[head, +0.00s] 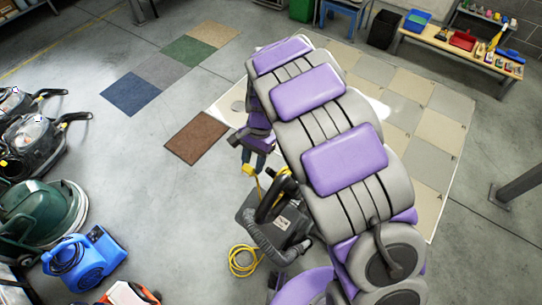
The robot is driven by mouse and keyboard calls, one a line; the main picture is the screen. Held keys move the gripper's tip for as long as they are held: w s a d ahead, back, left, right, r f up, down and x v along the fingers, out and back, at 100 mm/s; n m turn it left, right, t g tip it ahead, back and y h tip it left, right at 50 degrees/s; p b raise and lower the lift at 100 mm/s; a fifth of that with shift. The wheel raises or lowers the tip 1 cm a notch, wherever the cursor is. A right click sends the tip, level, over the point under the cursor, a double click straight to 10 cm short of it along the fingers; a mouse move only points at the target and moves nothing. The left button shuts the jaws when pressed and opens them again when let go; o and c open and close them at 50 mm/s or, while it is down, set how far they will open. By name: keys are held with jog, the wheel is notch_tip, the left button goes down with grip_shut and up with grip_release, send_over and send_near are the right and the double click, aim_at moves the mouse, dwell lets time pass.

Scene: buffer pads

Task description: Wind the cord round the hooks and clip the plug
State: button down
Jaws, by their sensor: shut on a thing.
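A dark grey floor machine (262,222) with a ribbed hose stands on the floor just left of my arm. My gripper (251,165) is small in view, above the machine's upper end. It is shut on the yellow cord (249,171), or on its plug; I cannot tell which. More of the cord lies in a loose yellow coil (243,262) on the floor at the machine's lower left. Some yellow shows by the machine's handle, but my arm hides part of this area. The hooks and the clip cannot be made out.
A blue blower (86,259), a green machine (40,215) and other floor machines stand along the left. Carpet squares (197,138) lie flat behind. A tiled panel (425,105) lies to the right, and a wooden bench (455,48) holds trays. Open floor lies left of the machine.

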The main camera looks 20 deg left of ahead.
jog(key=w+f+b, duration=0.1)
jog(key=f+b, duration=0.2)
jog(key=f, duration=0.4)
jog(key=w+f+b, duration=0.1)
jog(key=f+b, duration=0.2)
jog(key=f, duration=0.4)
jog(key=w+d+f+b, duration=0.1)
jog(key=w+f+b, duration=0.1)
jog(key=f, duration=0.5)
jog(key=shift+f+b, duration=0.1)
jog(key=shift+b, duration=0.8)
jog(key=shift+w+a+f+p, duration=0.2)
jog(key=shift+w+f+p, duration=0.2)
jog(key=shift+w, duration=0.1)
jog(key=shift+w+a+f+p, duration=0.15)
jog(key=shift+w+f+p, duration=0.1)
jog(key=shift+w+f, duration=0.2)
jog(key=w+d+f, duration=0.3)
jog(key=w+d, duration=0.2)
jog(key=w, duration=0.3)
jog(key=shift+w+d, duration=0.2)
jog(key=shift+w, duration=0.05)
